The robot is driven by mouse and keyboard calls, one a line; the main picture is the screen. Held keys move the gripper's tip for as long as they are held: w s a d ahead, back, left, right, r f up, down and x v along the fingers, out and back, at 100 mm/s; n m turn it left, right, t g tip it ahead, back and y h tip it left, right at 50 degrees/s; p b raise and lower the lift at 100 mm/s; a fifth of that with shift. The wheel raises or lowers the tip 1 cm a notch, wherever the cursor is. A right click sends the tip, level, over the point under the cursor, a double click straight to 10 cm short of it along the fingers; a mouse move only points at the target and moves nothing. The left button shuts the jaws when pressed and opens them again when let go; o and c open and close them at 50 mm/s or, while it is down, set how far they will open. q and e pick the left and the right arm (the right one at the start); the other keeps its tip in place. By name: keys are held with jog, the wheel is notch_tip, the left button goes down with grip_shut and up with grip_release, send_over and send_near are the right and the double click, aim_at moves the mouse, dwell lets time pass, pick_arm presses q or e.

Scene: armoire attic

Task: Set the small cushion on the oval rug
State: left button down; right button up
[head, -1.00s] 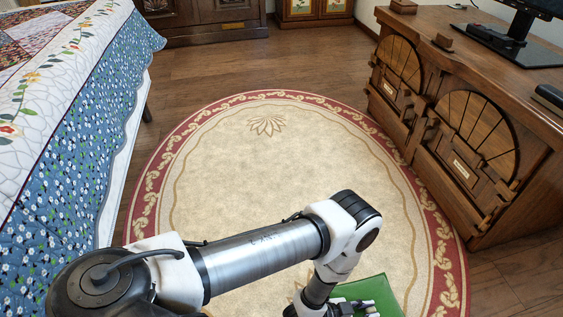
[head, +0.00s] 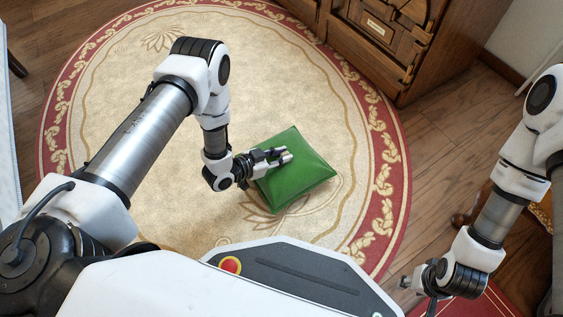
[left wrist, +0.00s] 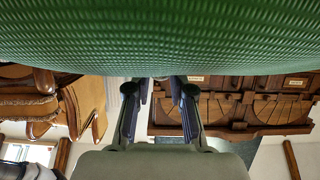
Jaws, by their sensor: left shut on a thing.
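The small green cushion (head: 300,172) is in the head view, over the near right part of the oval rug (head: 215,110). My left gripper (head: 285,156) is shut on the cushion's left side. In the left wrist view the cushion (left wrist: 160,35) fills the top, with the gripper's fingers (left wrist: 160,92) reaching its edge. I cannot tell whether the cushion touches the rug or hangs above it. My right gripper (head: 412,290) is at the lower right, away from the cushion; its fingers are too small and partly hidden to read.
A carved wooden cabinet (head: 400,50) stands beyond the rug's right edge. A chair with a patterned seat (head: 540,212) is at the right, partly behind my right arm. A red mat (head: 490,305) lies at the lower right. The rug's left and far parts are clear.

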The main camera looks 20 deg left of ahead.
pick_arm(q)
notch_tip(320, 180, down, 3)
jog(key=shift+r+b, duration=0.2)
jog(key=shift+b, duration=0.3)
jog(key=shift+r, duration=0.2)
jog(key=shift+f, duration=0.15)
jog(key=c, duration=1)
grip_release()
pick_arm(e)
jog(key=shift+w+f, duration=0.15)
jog(key=shift+f, duration=0.4)
jog(key=shift+w+f, duration=0.15)
jog(key=shift+f, duration=0.4)
